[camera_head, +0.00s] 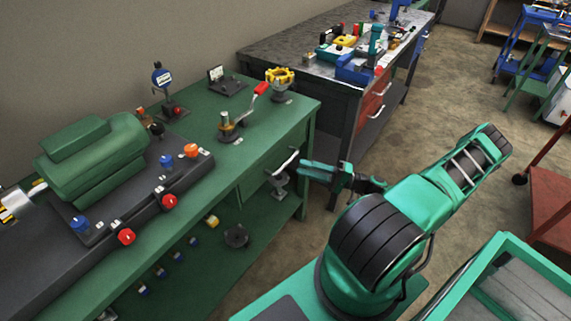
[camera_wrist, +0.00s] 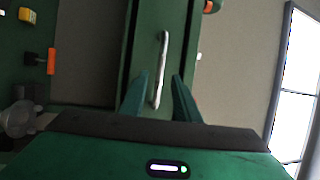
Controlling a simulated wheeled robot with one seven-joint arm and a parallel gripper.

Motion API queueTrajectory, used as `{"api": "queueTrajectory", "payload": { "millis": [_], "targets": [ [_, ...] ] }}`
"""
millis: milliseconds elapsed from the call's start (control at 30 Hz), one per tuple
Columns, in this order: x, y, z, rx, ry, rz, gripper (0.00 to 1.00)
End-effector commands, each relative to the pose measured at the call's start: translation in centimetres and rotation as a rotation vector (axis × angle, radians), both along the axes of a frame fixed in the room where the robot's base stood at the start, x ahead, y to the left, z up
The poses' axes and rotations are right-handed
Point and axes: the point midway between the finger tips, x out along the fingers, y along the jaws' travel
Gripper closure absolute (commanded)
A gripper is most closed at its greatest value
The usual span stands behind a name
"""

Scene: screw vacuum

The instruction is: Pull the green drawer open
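The green drawer (camera_head: 262,184) is set in the right end of the green workbench's front, below the top. It has a pale metal bar handle (camera_head: 286,163). The drawer appears shut, flush with the bench front. In the wrist view the drawer front (camera_wrist: 145,50) is a green panel with the handle (camera_wrist: 161,70) running lengthwise up the picture. My gripper (camera_head: 303,170) is right in front of the handle. In the wrist view its two fingers (camera_wrist: 158,98) are apart, one on each side of the handle's lower end. I cannot tell whether they touch it.
The green workbench (camera_head: 300,110) carries a green motor (camera_head: 90,160), a red-handled crank (camera_head: 240,108) and a yellow valve wheel (camera_head: 280,76). A dark workbench (camera_head: 342,85) with red drawers stands behind. Bare floor (camera_head: 400,140) lies right of the green bench.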

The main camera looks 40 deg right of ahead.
Motion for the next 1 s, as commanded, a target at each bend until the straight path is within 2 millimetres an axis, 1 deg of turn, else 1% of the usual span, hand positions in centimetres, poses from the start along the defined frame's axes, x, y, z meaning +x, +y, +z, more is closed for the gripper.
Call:
{"api": "queueTrajectory", "payload": {
  "millis": [100, 300, 400, 567, 833, 867, 900, 967, 1000],
  "targets": [
    [1.6, 1.6, 0.4, 0.002, 0.001, 0.004, 0.71],
    [3.9, 3.7, 1.0, 0.001, 0.001, 0.002, 0.71],
    [4.6, 4.4, 1.2, 0.001, 0.001, 0.002, 0.71],
    [5.2, 5.0, 1.3, 0.0, 0.003, 0.002, 0.71],
    [5.3, 5.0, 1.3, -0.001, 0.002, 0.001, 0.71],
    [5.3, 5.0, 1.3, -0.001, 0.002, 0.001, 0.73],
    [5.3, 5.0, 1.3, -0.001, 0.002, 0.001, 0.82],
    [5.3, 5.0, 1.3, -0.001, 0.002, 0.001, 0.97],
    [5.3, 5.0, 1.3, -0.001, 0.002, 0.001, 1.0]
  ]
}}
